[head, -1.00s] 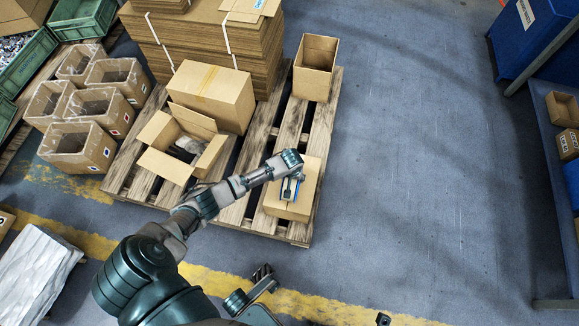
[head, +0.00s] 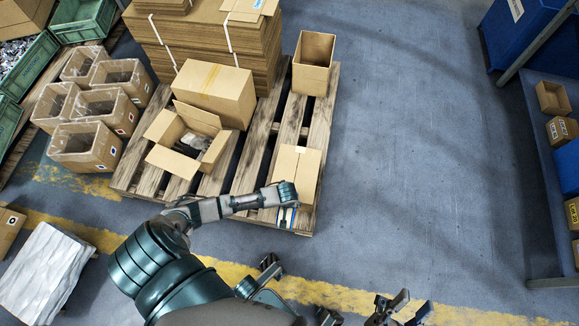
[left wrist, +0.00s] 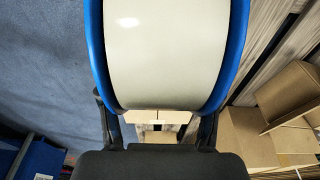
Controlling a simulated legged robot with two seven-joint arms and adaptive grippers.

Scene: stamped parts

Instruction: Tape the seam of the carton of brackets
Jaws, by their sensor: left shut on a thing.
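The closed carton (head: 300,170) lies on the near right corner of the wooden pallet, with a faint seam line on its top. My left gripper (head: 287,205) is over the carton's near end and partly hides it. It is shut on a blue tape dispenser (head: 285,217). In the left wrist view the dispenser (left wrist: 165,50) shows large, with blue sides and a pale roll, between the fingers. Whether tape touches the carton cannot be told. My right gripper (head: 408,308) is at the bottom edge, fingers apart and empty, away from the carton.
An open carton (head: 185,140) with dark contents, a taped carton (head: 215,92) and an empty carton (head: 314,62) stand on the pallet (head: 322,120). Strapped flat cardboard (head: 190,40) is stacked behind. Lined boxes (head: 85,148) stand left. The floor (head: 430,160) at right is clear.

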